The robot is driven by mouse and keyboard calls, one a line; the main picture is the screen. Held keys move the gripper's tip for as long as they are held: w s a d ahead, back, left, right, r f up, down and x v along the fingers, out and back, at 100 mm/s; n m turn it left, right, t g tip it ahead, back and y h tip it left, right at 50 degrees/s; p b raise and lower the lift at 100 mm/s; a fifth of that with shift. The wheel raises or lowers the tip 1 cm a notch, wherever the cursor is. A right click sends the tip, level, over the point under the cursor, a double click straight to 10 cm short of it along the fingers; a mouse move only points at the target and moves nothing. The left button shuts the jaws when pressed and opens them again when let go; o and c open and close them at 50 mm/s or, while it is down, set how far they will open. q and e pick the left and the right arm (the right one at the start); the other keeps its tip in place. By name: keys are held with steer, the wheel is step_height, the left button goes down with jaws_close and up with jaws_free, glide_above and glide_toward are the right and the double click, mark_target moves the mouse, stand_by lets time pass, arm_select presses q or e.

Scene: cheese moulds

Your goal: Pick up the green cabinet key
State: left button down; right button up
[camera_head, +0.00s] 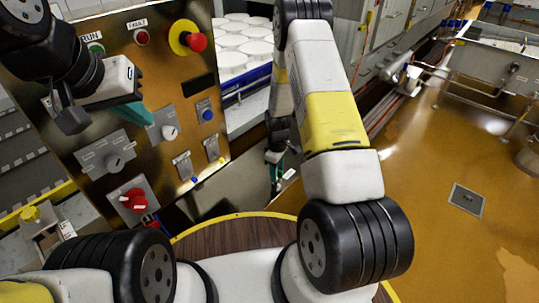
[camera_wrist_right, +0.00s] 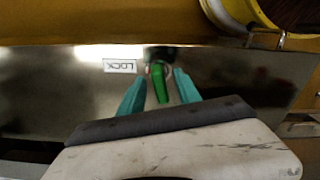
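The green cabinet key (camera_wrist_right: 160,82) stands in a dark lock on a grey metal face, beside a white label reading LOCK (camera_wrist_right: 120,66). The two teal fingers of my right gripper (camera_wrist_right: 160,78) are apart, one on each side of the key, with a visible gap to it. In the head view this gripper (camera_head: 277,168) is low behind my right arm, and I cannot make out the key there. My left gripper (camera_head: 138,112) is in front of the control panel at upper left. One teal finger shows, and its opening is hidden.
The control panel (camera_head: 170,85) with knobs, a red stop button (camera_head: 196,42) and a red switch (camera_head: 134,199) stands at left. White moulds (camera_head: 240,45) stand behind it. A round wooden surface (camera_head: 225,232) with a yellow rim lies at the front.

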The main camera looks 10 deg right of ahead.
jaws_close()
stand_by(0.3)
